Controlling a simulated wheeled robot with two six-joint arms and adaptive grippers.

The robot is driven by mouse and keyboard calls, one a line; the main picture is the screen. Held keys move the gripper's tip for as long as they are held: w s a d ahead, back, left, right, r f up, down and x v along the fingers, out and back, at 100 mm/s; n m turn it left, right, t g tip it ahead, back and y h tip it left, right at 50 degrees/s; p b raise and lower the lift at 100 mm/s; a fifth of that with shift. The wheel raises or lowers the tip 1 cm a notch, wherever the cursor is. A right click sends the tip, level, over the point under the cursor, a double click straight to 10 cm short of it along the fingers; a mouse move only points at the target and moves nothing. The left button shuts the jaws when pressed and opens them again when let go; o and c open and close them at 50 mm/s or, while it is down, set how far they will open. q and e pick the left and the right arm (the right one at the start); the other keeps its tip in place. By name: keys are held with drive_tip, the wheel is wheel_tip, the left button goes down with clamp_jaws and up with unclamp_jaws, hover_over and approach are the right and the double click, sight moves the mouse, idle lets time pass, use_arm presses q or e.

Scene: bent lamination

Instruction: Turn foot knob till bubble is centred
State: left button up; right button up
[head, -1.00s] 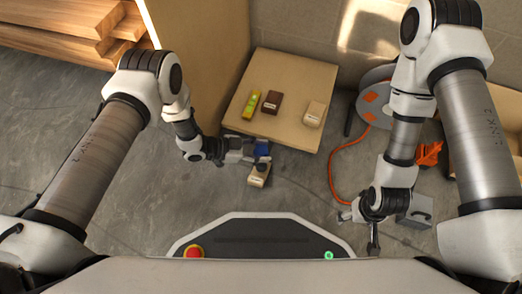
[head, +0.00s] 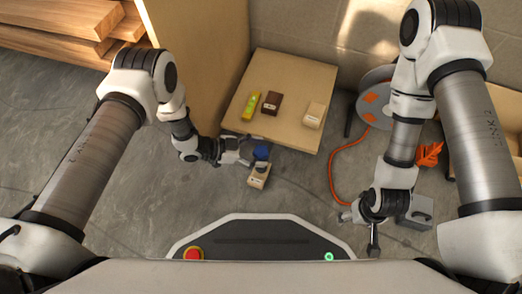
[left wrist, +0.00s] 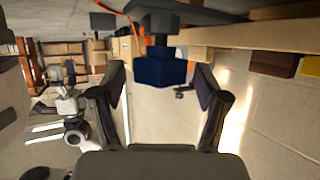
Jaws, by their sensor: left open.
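The low wooden table (head: 292,75) stands ahead, with the yellow-green bubble level (head: 251,105) on its left part; the bubble is too small to read. A blue foot knob (head: 261,152) shows at the table's near edge. My left gripper (head: 250,158) is beside that knob, under the edge. In the left wrist view the knob (left wrist: 161,68) is between the two spread fingers, apart from both, toward their tips. My right gripper (head: 358,228) is low at the right, away from the table, and its jaw opening is unclear.
A dark brown block (head: 271,103) and a cream block (head: 315,115) rest on the table. Another cream block (head: 258,177) is just below the knob. A tall wooden panel (head: 200,60) stands close left. An orange cable (head: 332,165) and a grey box (head: 416,211) are at right.

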use_arm(q)
drive_tip(key=v, duration=1.1)
